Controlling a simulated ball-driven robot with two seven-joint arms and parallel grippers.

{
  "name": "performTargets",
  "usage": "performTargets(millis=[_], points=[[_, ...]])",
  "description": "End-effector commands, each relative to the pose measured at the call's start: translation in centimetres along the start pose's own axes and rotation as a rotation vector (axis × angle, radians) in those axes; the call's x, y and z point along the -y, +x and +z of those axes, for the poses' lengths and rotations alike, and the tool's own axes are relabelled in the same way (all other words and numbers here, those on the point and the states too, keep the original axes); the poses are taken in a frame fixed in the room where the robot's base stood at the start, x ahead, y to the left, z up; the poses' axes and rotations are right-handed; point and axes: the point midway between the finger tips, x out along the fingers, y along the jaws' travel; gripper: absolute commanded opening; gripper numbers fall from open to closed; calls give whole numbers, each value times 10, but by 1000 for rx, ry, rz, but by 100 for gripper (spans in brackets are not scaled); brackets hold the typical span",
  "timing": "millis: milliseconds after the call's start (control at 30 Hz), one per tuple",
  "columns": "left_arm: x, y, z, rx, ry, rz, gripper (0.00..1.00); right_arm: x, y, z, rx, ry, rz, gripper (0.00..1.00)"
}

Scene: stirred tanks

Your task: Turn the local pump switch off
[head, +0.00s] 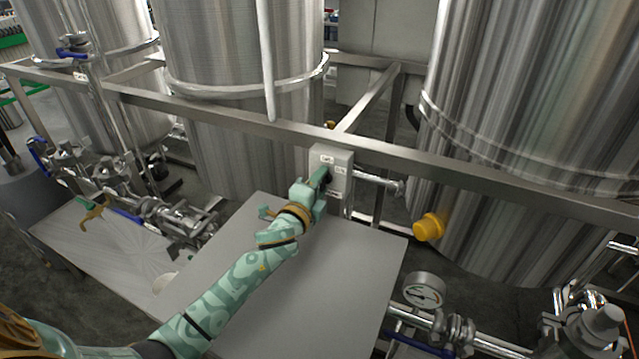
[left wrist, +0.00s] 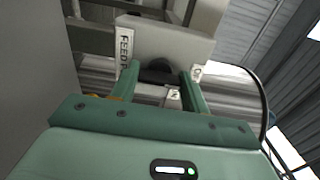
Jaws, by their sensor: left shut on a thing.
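The local pump switch is a grey box (head: 343,160) with small white labels, fixed at the frame rail near the middle of the head view. In the left wrist view its face carries a label starting "FEED" (left wrist: 125,50) and a black rotary knob (left wrist: 158,70). My left gripper (head: 321,178) reaches the front of the box. In the left wrist view its two green fingers stand on either side of the knob, shut on it. The knob is mostly hidden by the gripper in the head view. Which label the knob points to cannot be told. My right gripper is not in view.
A steel rail (head: 240,120) runs across in front of large steel tanks (head: 240,60). A flat grey surface (head: 330,270) lies under my left arm. A yellow cap (head: 428,228) and a pressure gauge (head: 424,292) are at right; valves and pipes (head: 170,215) are at left.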

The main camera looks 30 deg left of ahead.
Motion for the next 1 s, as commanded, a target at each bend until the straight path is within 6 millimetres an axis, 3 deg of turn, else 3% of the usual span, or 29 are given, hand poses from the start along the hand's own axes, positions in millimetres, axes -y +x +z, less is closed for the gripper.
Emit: performTargets(millis=[600, 633, 700, 1000], points=[[-2, 0, 0, 1, -46, 4, 23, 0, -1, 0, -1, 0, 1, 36], [-2, 0, 0, 1, -46, 4, 51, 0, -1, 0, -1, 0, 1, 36], [-2, 0, 0, 1, -46, 4, 67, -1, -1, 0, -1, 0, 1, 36], [-1, -2, 0, 0, -44, 2, 67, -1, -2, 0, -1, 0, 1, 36]])
